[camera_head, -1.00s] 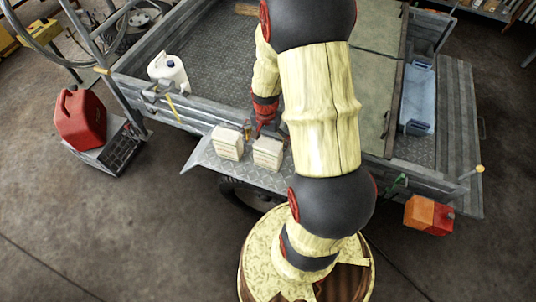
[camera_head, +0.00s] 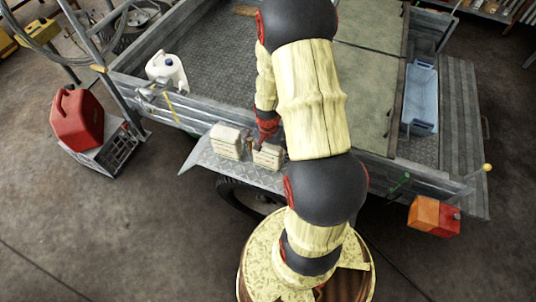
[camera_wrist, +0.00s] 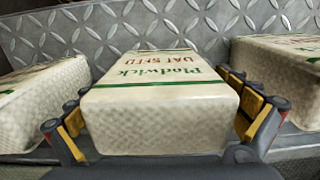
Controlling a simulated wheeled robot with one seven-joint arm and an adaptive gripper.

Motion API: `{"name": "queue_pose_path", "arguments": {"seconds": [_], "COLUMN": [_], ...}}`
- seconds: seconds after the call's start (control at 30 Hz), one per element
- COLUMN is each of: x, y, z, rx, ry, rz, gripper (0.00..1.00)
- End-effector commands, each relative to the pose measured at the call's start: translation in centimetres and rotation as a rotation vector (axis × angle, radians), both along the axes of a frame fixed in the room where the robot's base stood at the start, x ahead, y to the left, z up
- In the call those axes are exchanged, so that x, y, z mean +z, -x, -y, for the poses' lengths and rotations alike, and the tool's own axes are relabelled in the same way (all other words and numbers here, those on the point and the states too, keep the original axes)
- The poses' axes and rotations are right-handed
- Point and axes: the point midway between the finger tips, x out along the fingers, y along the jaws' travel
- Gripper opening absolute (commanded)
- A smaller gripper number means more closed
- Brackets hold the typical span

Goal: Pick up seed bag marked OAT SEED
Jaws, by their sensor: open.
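The bag marked OAT SEED (camera_wrist: 160,85) is a pale woven block with green and red print, upside down in the wrist view. It fills the middle of that view. My gripper (camera_wrist: 160,108) is open, with one finger on each side of this bag. Whether the pads touch it I cannot tell. In the head view my gripper (camera_head: 266,130) is low over the right one of two visible bags, which seems to be the same bag (camera_head: 268,157). My arm hides part of the area to its right.
A similar bag stands close on each side in the wrist view, one left (camera_wrist: 40,95) and one right (camera_wrist: 280,75). They rest on a tread-plate ledge (camera_head: 205,160) beside the trailer. A white jug (camera_head: 168,70) and a red can (camera_head: 77,120) stand farther left.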

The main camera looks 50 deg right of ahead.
Motion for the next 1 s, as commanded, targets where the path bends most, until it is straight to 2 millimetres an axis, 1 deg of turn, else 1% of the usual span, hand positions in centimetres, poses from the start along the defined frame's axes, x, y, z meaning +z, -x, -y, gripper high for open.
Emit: {"name": "queue_pose_path", "arguments": {"seconds": [0.07, 1.0], "x": [0.07, 0.01], "y": [0.00, 0.05], "z": [0.00, -0.05], "rx": [0.000, 0.000], "ry": [0.000, -0.001], "rz": [0.000, -0.001], "gripper": [0.99, 0.46]}}
